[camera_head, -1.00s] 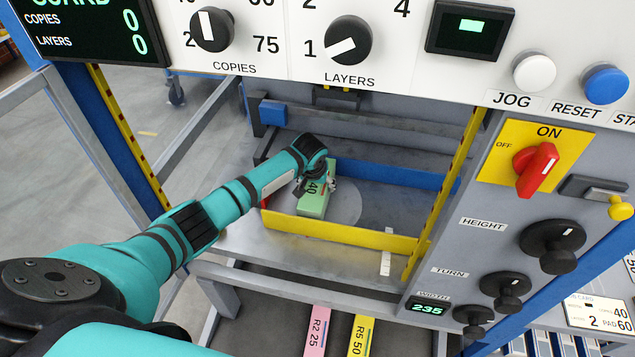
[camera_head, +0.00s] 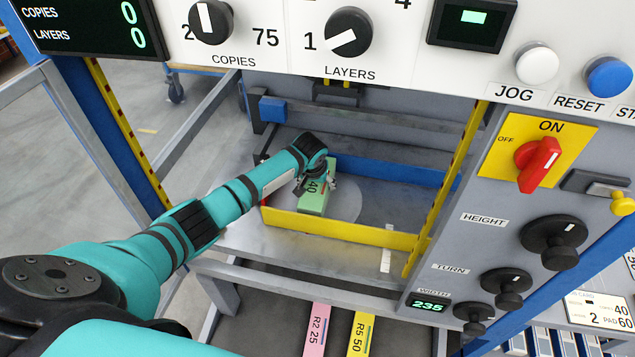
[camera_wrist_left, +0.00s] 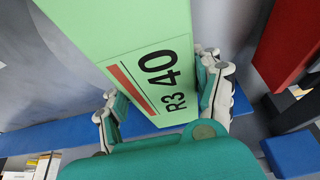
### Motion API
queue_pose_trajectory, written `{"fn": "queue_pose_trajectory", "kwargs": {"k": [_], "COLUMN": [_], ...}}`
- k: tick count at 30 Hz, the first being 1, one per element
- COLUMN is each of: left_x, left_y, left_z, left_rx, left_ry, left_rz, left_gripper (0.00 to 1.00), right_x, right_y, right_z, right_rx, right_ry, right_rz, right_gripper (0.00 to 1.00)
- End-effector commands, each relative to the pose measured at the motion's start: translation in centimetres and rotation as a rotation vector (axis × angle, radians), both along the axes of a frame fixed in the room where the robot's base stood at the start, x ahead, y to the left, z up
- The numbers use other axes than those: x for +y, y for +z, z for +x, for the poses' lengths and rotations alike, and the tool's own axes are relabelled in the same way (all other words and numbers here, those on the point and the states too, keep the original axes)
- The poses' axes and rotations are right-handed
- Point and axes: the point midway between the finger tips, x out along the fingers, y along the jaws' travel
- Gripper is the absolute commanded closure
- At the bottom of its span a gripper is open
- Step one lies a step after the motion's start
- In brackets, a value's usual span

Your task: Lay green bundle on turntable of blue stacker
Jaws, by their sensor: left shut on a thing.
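The green bundle (camera_head: 313,199), marked 40, is at the round grey turntable (camera_head: 346,204) inside the blue stacker, between a yellow rail (camera_head: 340,231) in front and a blue rail (camera_head: 390,171) behind. My left gripper (camera_head: 313,182) is shut on the bundle's far end. In the left wrist view the bundle (camera_wrist_left: 120,40) shows the label R3 40, with the fingers (camera_wrist_left: 163,100) on both its sides. I cannot tell whether the bundle's underside touches the turntable. My right gripper is not in view.
A pink bundle (camera_head: 317,330) and a yellow bundle (camera_head: 362,333) lie below the stacker's front edge. A yellow-striped post (camera_head: 450,180) and a control panel with a red switch (camera_head: 538,160) bound the opening on the right. Knob panels overhang it above.

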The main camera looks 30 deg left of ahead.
Motion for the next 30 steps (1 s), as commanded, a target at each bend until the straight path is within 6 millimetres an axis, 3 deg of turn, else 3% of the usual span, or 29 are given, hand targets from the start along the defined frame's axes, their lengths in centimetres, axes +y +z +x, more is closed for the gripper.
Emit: {"fn": "queue_pose_trajectory", "kwargs": {"k": [6,7,13,23,30], "left_x": [0.0,0.0,0.0,0.0,-0.3], "left_y": [-0.1,0.0,-0.2,-0.4,2.6], "left_z": [0.2,0.2,0.1,-0.2,-1.2], "left_rx": [-0.006,-0.007,-0.003,0.004,-0.002], "left_ry": [-0.001,0.000,0.000,0.000,-0.002], "left_rz": [-0.001,-0.002,0.000,0.000,0.000], "left_gripper": [0.93,0.31,0.06,0.06,0.06], "right_x": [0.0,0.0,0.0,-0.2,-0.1], "right_y": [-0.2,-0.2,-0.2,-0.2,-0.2], "right_z": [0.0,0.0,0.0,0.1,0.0], "right_rx": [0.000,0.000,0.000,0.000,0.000], "right_ry": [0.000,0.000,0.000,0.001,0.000], "right_rz": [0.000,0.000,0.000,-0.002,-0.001], "right_gripper": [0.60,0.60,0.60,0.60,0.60]}}
